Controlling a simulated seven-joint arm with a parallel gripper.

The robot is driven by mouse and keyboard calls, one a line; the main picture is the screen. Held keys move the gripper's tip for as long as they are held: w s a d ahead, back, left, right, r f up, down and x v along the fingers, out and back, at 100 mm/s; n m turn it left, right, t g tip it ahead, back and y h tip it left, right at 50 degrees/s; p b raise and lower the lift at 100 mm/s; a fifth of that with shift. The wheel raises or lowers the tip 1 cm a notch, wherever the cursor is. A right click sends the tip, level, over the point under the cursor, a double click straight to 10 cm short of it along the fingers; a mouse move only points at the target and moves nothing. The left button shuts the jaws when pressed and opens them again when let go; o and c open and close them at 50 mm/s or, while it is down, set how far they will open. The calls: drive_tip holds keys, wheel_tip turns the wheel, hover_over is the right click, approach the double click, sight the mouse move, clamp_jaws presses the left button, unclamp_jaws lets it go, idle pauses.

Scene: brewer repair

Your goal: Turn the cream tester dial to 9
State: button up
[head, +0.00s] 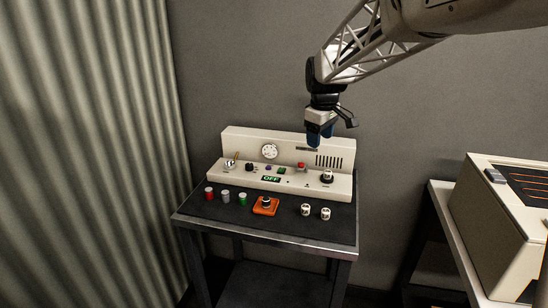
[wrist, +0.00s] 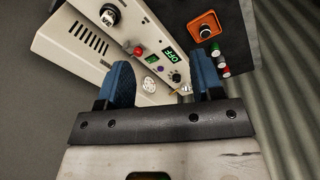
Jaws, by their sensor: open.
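The cream tester (head: 300,184) is a console with a raised back panel, standing on a dark-topped table. At its right end is a large black knob on a pale skirt (head: 327,176); it also shows in the wrist view (wrist: 110,14). A smaller black knob (head: 249,167) sits at its left, also seen in the wrist view (wrist: 175,77). I cannot read any dial number or pointer setting. A green display (head: 271,179) reads OFF. My gripper (head: 319,142) is open and empty, above the console's right half. Its blue fingers (wrist: 163,82) point toward the console, apart from the knobs.
A red button (head: 301,166), a round white gauge (head: 269,151) and a metal lever (head: 231,162) are also on the tester. On the table in front lie an orange block with a black knob (head: 265,207), small coloured cylinders (head: 225,196) and two white pieces (head: 315,211).

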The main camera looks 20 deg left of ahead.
drive_tip(key=w+a+f+n, duration=0.3)
drive_tip(key=w+a+f, duration=0.2)
drive_tip(key=w+a, duration=0.55)
drive_tip(key=n, duration=0.5)
hover_over(249, 164)
drive_tip(key=shift+g, duration=0.4)
drive_tip(key=f, duration=0.9)
drive_tip(key=shift+s, duration=0.35)
drive_tip(key=shift+d+f, duration=0.1)
drive_tip(key=shift+f, duration=0.05)
drive_tip(key=shift+w+f, duration=0.15)
drive_tip(key=shift+f, duration=3.7)
drive_tip(key=shift+c, duration=0.3)
drive_tip(key=c, duration=0.9)
drive_tip(key=shift+o, duration=0.2)
